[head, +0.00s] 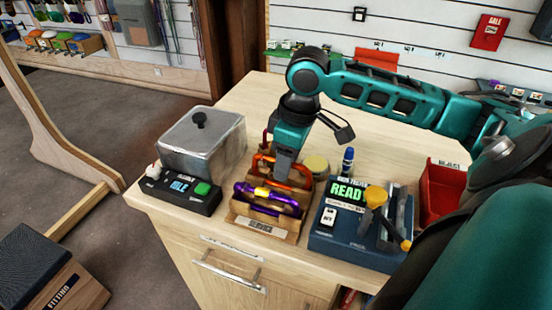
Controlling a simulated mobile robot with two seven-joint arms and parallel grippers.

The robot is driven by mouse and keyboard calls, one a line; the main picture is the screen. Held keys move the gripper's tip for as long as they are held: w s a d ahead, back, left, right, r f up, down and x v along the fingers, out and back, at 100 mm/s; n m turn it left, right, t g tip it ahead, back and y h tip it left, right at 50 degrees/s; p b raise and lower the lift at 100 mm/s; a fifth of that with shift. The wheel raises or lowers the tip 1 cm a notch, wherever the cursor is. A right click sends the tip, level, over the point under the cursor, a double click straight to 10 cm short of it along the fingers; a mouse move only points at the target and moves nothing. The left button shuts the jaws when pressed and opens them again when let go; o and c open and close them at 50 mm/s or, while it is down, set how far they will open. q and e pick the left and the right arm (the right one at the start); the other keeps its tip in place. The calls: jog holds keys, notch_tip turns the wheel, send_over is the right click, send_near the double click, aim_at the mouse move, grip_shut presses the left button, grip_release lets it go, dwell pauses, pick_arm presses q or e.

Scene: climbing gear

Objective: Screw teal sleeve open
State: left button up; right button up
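My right arm comes in from the right, and its gripper (283,170) points down over a wooden rack (264,222) of carabiners. The fingertips are at the rack's rear slots, beside an orange carabiner (300,184). I cannot tell whether the fingers are open or what is between them. A purple carabiner with a yellow sleeve (262,191) lies in the front slot. A red-orange carabiner (266,140) shows partly behind the gripper. I cannot make out a teal sleeve; the gripper hides part of the rack. My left gripper is not in view.
Left of the rack are a black box with a green button (202,189) and a lidded metal box (203,142). Right of it are a blue device reading READY (345,192), a blue marker (347,160) and a red bin (440,190). The counter's back left (255,100) is clear.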

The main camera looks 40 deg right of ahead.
jog(key=shift+r, duration=1.3)
jog(key=shift+s+a, duration=0.25)
jog(key=shift+a, duration=0.25)
jog(key=shift+s+a, duration=0.2)
jog(key=shift+a, duration=0.25)
jog(key=shift+w+d+f+b, duration=0.1)
jog(key=shift+d+f+b, duration=0.15)
jog(key=shift+f, duration=0.5)
jog(key=shift+w+d+f+b, duration=0.15)
jog(key=shift+f+b, duration=0.1)
jog(key=shift+f, duration=0.45)
jog(key=shift+w+d+p, duration=0.25)
jog(key=shift+d+p, duration=0.2)
jog(key=shift+d, duration=0.1)
jog(key=shift+r, duration=0.15)
